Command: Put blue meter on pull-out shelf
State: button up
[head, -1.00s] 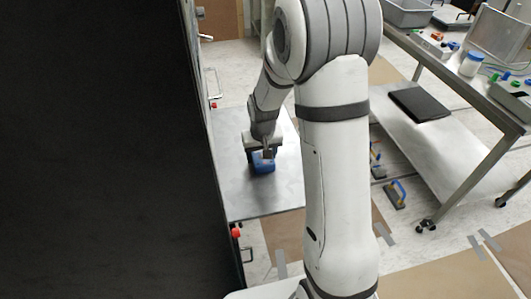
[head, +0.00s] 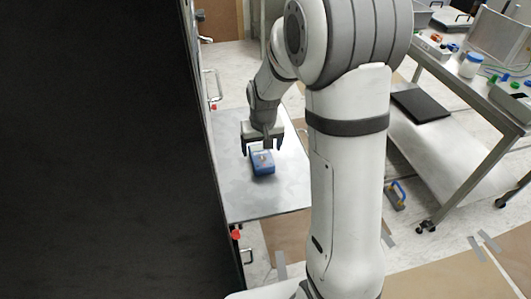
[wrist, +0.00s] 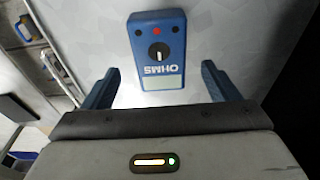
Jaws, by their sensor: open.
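The blue meter (head: 263,163) lies flat on the grey metal pull-out shelf (head: 265,203) in the head view. In the wrist view the meter (wrist: 158,48) shows its dial, a red button, a pale display and the word OHMS. My gripper (head: 263,146) is just behind and above the meter in the head view.
A dark cabinet side (head: 110,150) stands close on the left of the shelf. On the right is a metal cart (head: 450,150) with a black flat case (head: 420,104) on its lower level. The shelf around the meter is bare.

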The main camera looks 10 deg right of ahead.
aim_at(263, 160)
notch_tip(263, 160, up, 7)
jog(key=s, duration=0.1)
jog(key=s+d+r, duration=0.1)
jog(key=s+r, duration=0.2)
jog(key=s, duration=0.7)
jog(key=s+d+r, duration=0.1)
jog(key=s+r, duration=0.2)
jog(key=s, duration=0.8)
jog(key=shift+t, duration=0.4)
jog(key=shift+a, duration=0.1)
